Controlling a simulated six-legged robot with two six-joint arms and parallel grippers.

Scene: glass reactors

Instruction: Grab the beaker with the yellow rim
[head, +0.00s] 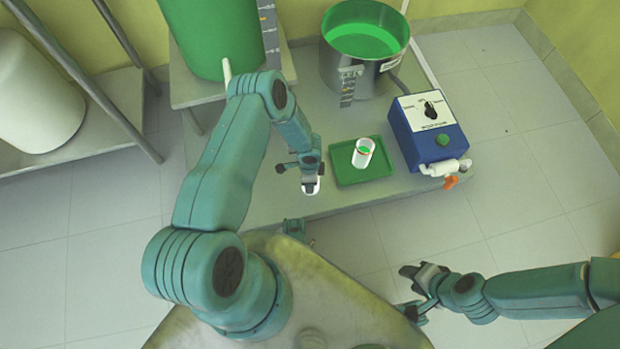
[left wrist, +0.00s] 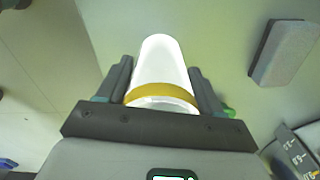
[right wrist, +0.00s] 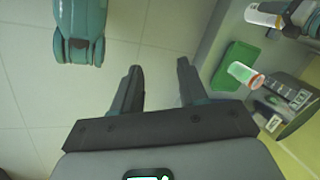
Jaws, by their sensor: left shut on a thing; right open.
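The beaker with the yellow rim (left wrist: 160,92) is white and sits between the two fingers of my left gripper (left wrist: 161,68) in the left wrist view. The fingers are shut on its sides, and the yellow band is near the palm. In the head view only a small white part of this beaker (head: 311,187) shows at the left gripper (head: 306,174), left of the green tray. It also shows in the right wrist view (right wrist: 262,16). My right gripper (head: 408,290) is open and empty, low on the right, away from the platform; its fingers (right wrist: 160,68) stand apart over floor.
A metal pot (head: 357,75) with green contents stands behind. Tiled floor at the right is clear.

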